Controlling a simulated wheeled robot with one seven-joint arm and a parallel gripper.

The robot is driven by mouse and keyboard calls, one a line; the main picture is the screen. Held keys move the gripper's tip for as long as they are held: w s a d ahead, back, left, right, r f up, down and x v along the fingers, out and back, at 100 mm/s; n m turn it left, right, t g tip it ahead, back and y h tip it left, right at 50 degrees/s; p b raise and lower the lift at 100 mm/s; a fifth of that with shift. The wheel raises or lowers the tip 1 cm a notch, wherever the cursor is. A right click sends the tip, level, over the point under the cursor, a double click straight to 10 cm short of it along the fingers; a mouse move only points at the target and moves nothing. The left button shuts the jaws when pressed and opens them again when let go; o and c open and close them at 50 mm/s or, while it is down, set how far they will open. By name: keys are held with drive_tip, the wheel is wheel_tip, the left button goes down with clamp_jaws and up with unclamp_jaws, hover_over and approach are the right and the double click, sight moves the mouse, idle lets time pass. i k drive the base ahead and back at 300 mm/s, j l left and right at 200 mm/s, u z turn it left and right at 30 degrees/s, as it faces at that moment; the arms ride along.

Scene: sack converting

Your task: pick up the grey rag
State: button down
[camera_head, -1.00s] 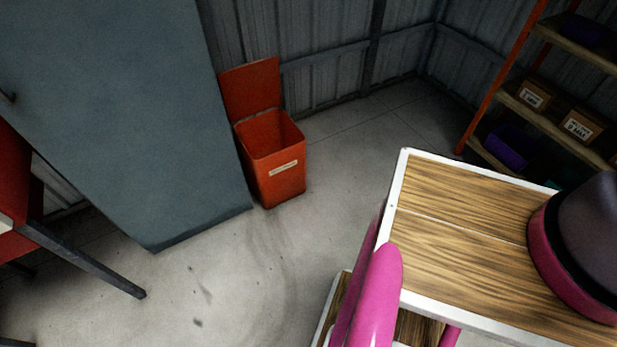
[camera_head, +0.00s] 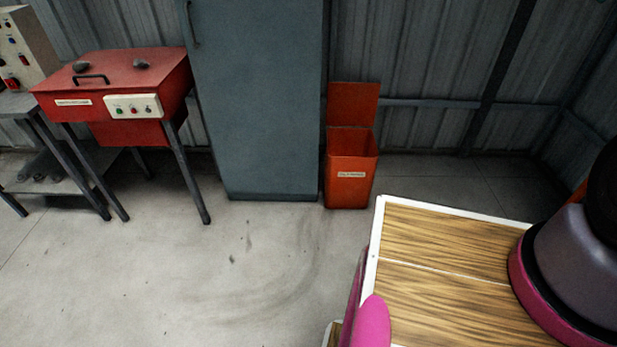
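I cannot make out a grey rag in the head view. Some dark grey items (camera_head: 42,168) lie on the lower shelf of a metal table at the far left; they are too small and dark to identify. My gripper is out of view. Only a thick grey and magenta part of my own arm shows at the right edge.
A red machine (camera_head: 118,75) on dark legs stands at left beside a grey control box (camera_head: 22,45). A tall blue-grey cabinet (camera_head: 262,100) and an open-lidded orange bin (camera_head: 350,185) stand by the corrugated wall. The concrete floor (camera_head: 200,280) in front is clear.

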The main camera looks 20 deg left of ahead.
sight(138, 62)
drive_tip(key=u, duration=1.85)
drive_tip(key=i+j+u, duration=0.1)
drive_tip(key=u, duration=0.4)
drive_tip(key=i+u, duration=0.15)
drive_tip(key=u, duration=0.35)
drive_tip(key=i, duration=2.05)
drive_tip(key=i+z, duration=0.35)
drive_tip(key=i+j+z, duration=0.15)
drive_tip(key=i+z, duration=0.2)
drive_tip(key=i+j+z, duration=0.35)
drive_tip(key=l+z, duration=0.2)
drive_tip(key=z, duration=1.9)
